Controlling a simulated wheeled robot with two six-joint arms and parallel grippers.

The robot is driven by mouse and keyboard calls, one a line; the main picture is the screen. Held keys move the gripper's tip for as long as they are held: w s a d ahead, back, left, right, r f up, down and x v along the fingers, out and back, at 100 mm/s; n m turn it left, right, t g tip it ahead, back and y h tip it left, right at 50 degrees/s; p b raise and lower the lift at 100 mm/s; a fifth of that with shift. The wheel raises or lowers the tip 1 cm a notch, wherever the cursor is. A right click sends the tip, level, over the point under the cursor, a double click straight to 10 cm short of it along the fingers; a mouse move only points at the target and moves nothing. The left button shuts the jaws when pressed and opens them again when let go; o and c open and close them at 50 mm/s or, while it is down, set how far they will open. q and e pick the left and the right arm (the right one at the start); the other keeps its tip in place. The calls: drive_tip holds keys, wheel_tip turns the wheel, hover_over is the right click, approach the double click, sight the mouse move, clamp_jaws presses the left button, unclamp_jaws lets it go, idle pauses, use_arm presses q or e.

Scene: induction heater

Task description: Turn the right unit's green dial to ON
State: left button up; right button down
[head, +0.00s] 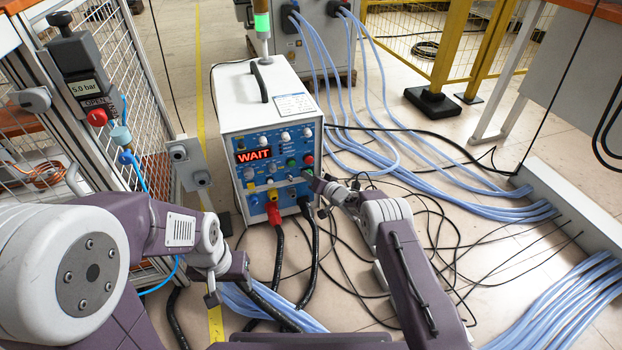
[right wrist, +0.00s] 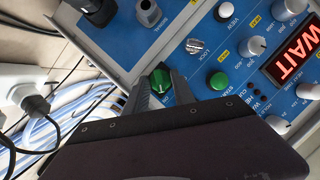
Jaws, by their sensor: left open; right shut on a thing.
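The heater unit (head: 262,95) is a white box with a blue front panel and a red WAIT display (head: 254,155). In the right wrist view, the green dial (right wrist: 160,79) sits on the panel beside an ON label. My right gripper (head: 313,181) is at the panel's right side. In the right wrist view, its fingers (right wrist: 161,88) stand on either side of the green dial and are shut on it. The dial's exact pointing is hard to read. My left gripper (head: 212,297) is open and low at the left, away from the panel.
A green button (right wrist: 219,81) and a silver key switch (right wrist: 195,46) are close to the dial. Red and black cables (head: 276,235) hang from the unit's front. Blue hoses (head: 450,190) and black wires cover the floor to the right. A mesh fence (head: 120,50) stands at left.

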drive_tip(key=shift+f+m+y+b, duration=0.1)
drive_tip(key=shift+m+y+b, duration=0.2)
drive_tip(key=shift+m, duration=0.3)
idle(0.3)
drive_tip(key=c, duration=1.1)
unclamp_jaws()
drive_tip(key=p+v, duration=0.9)
drive_tip(key=p, duration=1)
drive_tip(key=shift+d, duration=0.15)
